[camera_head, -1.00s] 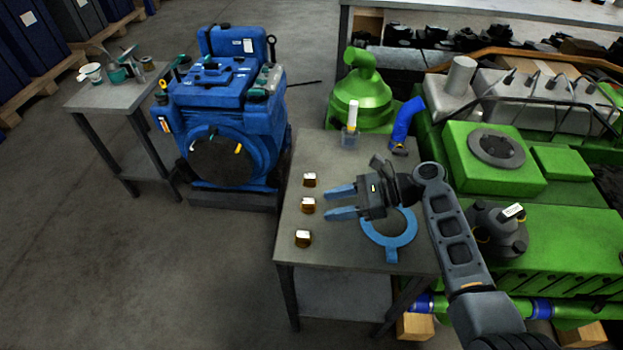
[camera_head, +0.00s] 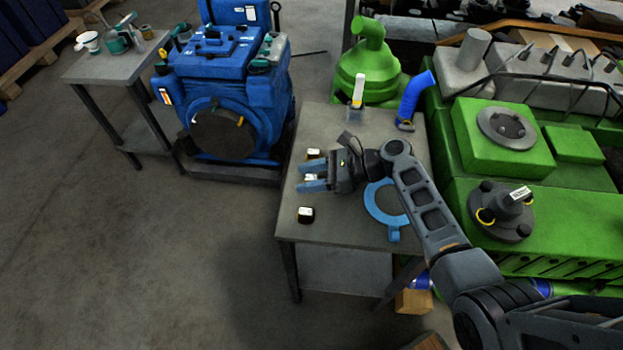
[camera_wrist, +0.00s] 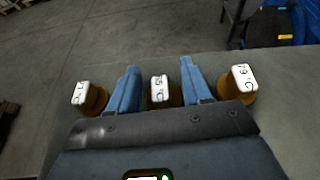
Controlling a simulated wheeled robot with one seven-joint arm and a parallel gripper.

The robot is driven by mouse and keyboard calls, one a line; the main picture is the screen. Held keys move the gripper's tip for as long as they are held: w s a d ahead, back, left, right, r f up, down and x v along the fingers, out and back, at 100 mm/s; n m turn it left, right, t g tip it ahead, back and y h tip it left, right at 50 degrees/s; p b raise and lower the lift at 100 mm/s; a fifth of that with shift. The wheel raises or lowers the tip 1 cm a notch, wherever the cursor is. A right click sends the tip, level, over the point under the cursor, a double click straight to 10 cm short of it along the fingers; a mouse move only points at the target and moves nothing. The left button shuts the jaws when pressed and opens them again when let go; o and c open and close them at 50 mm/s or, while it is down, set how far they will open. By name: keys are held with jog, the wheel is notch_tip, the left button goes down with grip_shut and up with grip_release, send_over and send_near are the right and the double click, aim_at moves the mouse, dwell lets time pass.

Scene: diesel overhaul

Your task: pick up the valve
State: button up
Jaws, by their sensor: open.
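Three small brass-brown cylinders with white labelled tops stand in a row on the grey table; I take these to be the valves. The middle one (camera_wrist: 160,98) stands between the fingers of my open gripper (camera_wrist: 160,66) in the wrist view, and in the head view it is partly hidden by the fingers. Its label seems to end in "5 °C". The left one (camera_wrist: 92,99) and the right one (camera_wrist: 240,88), whose label seems to read "79 °C", stand just outside the fingers. In the head view my gripper (camera_head: 300,178) is low over the table, pointing left. Contact with the middle valve cannot be told.
A green engine (camera_head: 560,215) stands right, a blue engine (camera_head: 222,100) left.

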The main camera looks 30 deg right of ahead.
jog(key=shift+c, duration=0.2)
grip_shut()
dwell(0.4)
